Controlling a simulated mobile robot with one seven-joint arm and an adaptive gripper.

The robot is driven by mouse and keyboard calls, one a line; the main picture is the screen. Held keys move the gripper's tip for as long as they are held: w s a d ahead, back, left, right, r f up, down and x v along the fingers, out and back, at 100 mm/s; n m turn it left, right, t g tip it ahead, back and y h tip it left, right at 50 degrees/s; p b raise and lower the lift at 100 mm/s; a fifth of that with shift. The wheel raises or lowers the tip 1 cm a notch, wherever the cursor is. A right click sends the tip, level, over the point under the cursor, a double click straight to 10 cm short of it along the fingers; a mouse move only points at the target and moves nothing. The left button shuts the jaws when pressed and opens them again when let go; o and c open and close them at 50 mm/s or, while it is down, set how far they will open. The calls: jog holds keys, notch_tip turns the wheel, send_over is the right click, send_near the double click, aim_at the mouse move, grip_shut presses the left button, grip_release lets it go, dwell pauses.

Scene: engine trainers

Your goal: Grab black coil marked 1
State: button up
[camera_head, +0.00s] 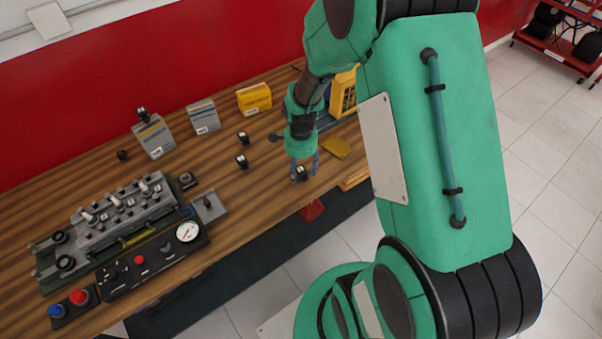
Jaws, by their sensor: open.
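Several small black blocks that look like coils are in the head view. One black coil (302,174) stands near the table's front edge, directly at my gripper. Two more stand to its left, one farther back (243,138) and one nearer (242,162). Pale marks show on them, but the numbers are too small to read. My gripper (305,168) points down and is open, with its bluish fingers on either side of the front coil. I cannot tell whether the fingers touch it.
The wooden table (225,190) has free room left of my gripper. An engine block (110,213) and a control panel with a gauge (150,260) stand at left. Boxes (203,117) line the back.

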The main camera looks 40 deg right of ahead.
aim_at(301, 169)
jog(key=c, duration=1.4)
jog(key=shift+o, duration=0.2)
jog(key=shift+r, duration=0.15)
jog(key=shift+r, duration=0.6)
notch_tip(301, 169, up, 2)
jog(key=shift+r+p, duration=0.1)
jog(key=shift+p, duration=0.4)
jog(key=s+a+p, duration=0.1)
jog(key=s+a, duration=0.1)
jog(key=s, duration=0.5)
jog(key=s+a+r+p, duration=0.1)
jog(key=s+a, duration=0.2)
jog(key=s, duration=0.5)
jog(key=shift+r, duration=0.15)
jog(key=shift+a, duration=0.1)
